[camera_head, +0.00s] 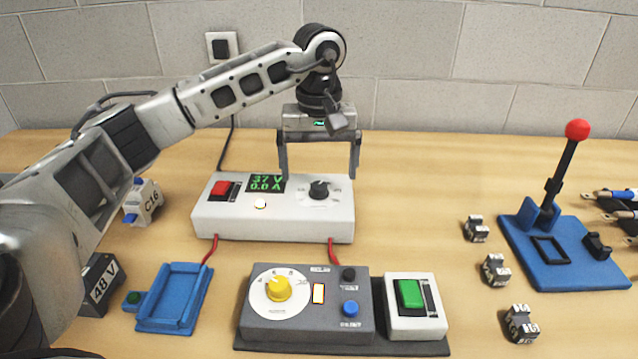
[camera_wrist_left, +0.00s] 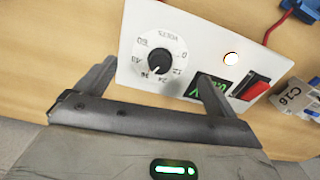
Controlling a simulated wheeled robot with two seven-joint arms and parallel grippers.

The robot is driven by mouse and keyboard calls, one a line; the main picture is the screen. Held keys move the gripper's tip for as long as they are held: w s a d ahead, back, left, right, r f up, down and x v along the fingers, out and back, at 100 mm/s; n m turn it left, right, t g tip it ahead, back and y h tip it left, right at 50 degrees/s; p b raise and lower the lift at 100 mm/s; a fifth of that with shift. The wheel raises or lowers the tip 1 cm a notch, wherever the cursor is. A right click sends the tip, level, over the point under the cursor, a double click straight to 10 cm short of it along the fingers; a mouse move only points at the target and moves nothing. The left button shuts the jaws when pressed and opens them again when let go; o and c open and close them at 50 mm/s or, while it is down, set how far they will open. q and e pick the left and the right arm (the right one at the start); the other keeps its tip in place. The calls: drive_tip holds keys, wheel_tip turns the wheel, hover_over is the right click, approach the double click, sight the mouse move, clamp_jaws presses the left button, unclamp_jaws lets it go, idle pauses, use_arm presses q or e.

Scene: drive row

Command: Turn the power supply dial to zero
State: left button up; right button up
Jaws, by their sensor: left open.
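The white power supply (camera_head: 272,222) stands on the bench, with a green-lit display (camera_head: 266,183) reading 37 V and 0.0 A, a red switch (camera_head: 221,188) and a lit round lamp (camera_head: 260,204). Its black dial (camera_head: 319,190) sits on a white printed scale; in the left wrist view the dial (camera_wrist_left: 159,60) has its white mark toward the numbers between 24 and 48, away from 0. My left gripper (camera_head: 320,172) is open and empty, pointing down above and behind the dial, apart from it. The left wrist view shows its two fingers spread. My right gripper is not in view.
In front stands a grey control box (camera_head: 310,327) with a yellow knob, beside a green switch box (camera_head: 415,330). A blue tray (camera_head: 175,297), a 48 V block (camera_head: 101,287) and a C16 block (camera_head: 143,203) are at left. A red-knobbed lever (camera_head: 562,170) on a blue base is at right.

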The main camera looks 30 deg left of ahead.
sight(319, 189)
use_arm(q)
drive_tip(key=shift+f, duration=0.15)
drive_tip(key=shift+f+b, duration=0.85)
drive_tip(key=shift+f, duration=0.25)
drive_tip(key=c, duration=1.7)
